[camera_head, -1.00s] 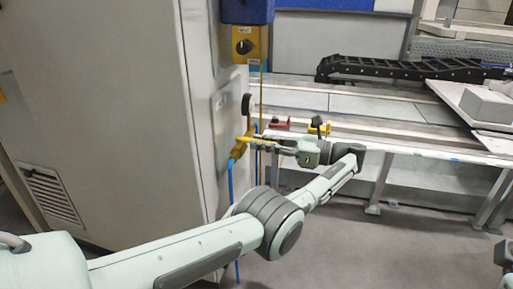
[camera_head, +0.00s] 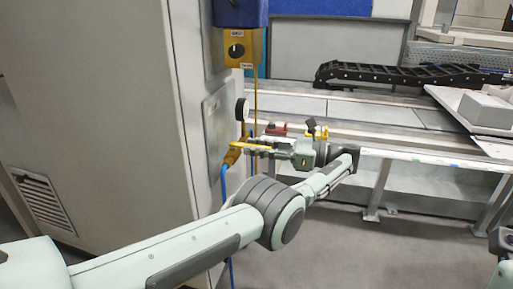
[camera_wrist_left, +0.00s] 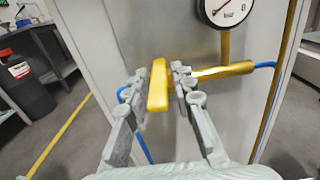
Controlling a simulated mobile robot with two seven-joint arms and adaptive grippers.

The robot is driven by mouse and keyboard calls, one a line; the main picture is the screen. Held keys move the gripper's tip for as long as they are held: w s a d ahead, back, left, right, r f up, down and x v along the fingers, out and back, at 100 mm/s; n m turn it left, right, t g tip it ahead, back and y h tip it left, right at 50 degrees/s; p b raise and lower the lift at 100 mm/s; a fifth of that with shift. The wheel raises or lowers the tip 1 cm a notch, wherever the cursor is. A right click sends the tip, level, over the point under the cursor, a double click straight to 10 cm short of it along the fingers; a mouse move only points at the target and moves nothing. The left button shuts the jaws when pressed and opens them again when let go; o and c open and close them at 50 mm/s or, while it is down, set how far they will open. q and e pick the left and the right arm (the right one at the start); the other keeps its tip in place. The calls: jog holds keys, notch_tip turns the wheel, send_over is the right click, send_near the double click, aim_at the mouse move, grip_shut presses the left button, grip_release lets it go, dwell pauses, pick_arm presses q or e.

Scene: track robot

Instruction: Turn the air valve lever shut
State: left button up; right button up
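The air valve's yellow lever (camera_wrist_left: 157,86) sticks out from the brass valve body (camera_wrist_left: 222,72) on the cabinet front. In the head view the lever (camera_head: 248,151) shows at the cabinet's right side, beside the valve. My left gripper (camera_wrist_left: 158,88) is open, with one finger on each side of the lever; a narrow gap seems to show on both sides. In the head view my left gripper (camera_head: 264,144) reaches toward the cabinet at the lever and partly hides it. My right gripper is not seen; only a piece of my right arm shows at the right edge.
A pressure gauge (camera_wrist_left: 229,8) sits above the valve, and a blue hose (camera_head: 224,186) hangs below it. A yellow switch box (camera_head: 237,48) is higher on the cabinet (camera_head: 100,110). A rail bench (camera_head: 400,145) with red and yellow parts stands behind my gripper.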

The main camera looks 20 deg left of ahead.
pick_arm(q)
jog(key=shift+d+r, duration=0.15)
jog(key=shift+r, duration=0.2)
notch_tip(320, 180, up, 9)
jog(key=shift+r, duration=0.15)
dwell(0.7)
